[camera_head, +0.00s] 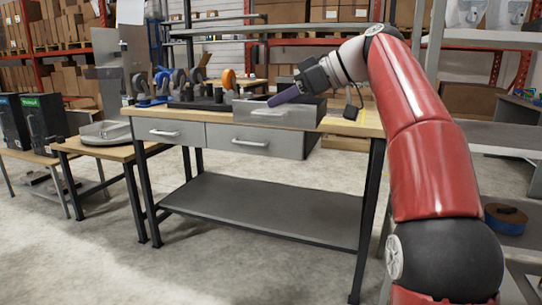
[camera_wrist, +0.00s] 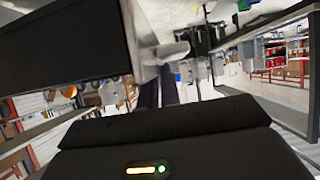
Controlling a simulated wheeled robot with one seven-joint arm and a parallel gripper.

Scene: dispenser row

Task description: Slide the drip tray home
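In the wrist view my gripper's dark housing fills the bottom, and a grey rounded part (camera_wrist: 172,50) shows beside a large dark panel (camera_wrist: 60,48).
The bench has two drawers; the right one (camera_head: 255,141) stands out from the frame. Several tape dispensers, one with an orange roll (camera_head: 229,79), stand left of the tray. A lower shelf (camera_head: 265,208) is empty. A shelf with a blue roll (camera_head: 505,218) stands right. Floor in front is clear.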

